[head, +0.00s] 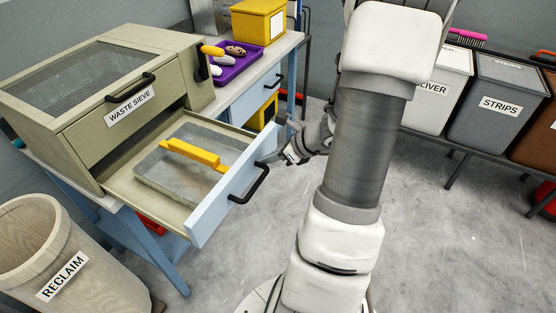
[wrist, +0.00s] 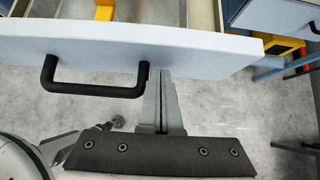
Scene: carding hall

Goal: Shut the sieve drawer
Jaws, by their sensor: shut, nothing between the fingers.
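The sieve drawer (head: 210,218) is pulled out of the beige waste sieve cabinet (head: 80,128), its pale blue front facing my arm. A black bar handle (head: 250,187) is on that front. In the wrist view, the drawer front (wrist: 205,52) spans the top and the handle (wrist: 95,90) is at left. My gripper (wrist: 163,75) is shut and empty, its fingertips at the drawer front just right of the handle. I cannot tell whether they touch it. In the head view, my gripper (head: 274,157) is beside the drawer's right end, partly hidden by my arm.
A tray with a yellow bar (head: 192,152) lies in the drawer. A purple tray (head: 238,62) and yellow box (head: 260,20) stand on the blue bench. The reclaim bin (head: 40,240) is at lower left. Grey and white bins (head: 500,95) are at right. Floor between is clear.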

